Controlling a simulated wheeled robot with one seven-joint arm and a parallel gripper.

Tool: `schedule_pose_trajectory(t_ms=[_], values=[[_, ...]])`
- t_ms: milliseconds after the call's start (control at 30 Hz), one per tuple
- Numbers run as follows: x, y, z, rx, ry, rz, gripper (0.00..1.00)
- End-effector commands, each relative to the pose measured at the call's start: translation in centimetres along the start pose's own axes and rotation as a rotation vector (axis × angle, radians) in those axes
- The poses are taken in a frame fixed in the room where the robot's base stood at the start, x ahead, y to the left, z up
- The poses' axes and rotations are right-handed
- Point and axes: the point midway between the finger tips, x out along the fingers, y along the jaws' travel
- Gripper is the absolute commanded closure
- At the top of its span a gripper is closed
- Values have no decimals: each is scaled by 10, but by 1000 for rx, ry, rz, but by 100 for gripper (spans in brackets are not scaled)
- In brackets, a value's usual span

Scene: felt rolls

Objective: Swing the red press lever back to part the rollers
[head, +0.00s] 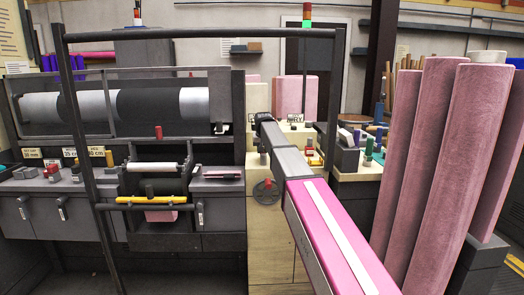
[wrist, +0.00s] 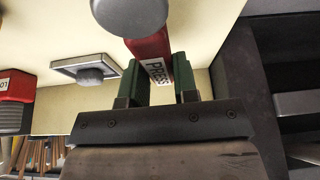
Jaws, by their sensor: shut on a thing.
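In the wrist view, the red press lever (wrist: 150,48) has a white PRESS label and a round grey end. My gripper (wrist: 158,76) has its two green fingers on either side of the lever, shut on it. Left of there, a white roller (head: 152,167) sits just above a dark roller (head: 155,187) in the machine. I cannot tell whether these two rollers touch.
A large dark roll (head: 150,106) lies behind a metal frame. Tall pink felt rolls (head: 465,165) stand at the right, near my arm. A handwheel (head: 265,191) is on the cabinet front. In the wrist view, a red labelled block (wrist: 16,86) and grey knob (wrist: 90,75) lie left of the lever.

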Motion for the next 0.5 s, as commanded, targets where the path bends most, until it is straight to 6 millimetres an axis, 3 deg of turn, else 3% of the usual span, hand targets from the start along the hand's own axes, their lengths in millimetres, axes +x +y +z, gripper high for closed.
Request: schedule_pose_trajectory(t_ms=[33,100,500], values=[[0,0,0,0,-1,0,69],[0,0,0,-1,-1,0,47],[-7,0,0,-2,0,-1,47]])
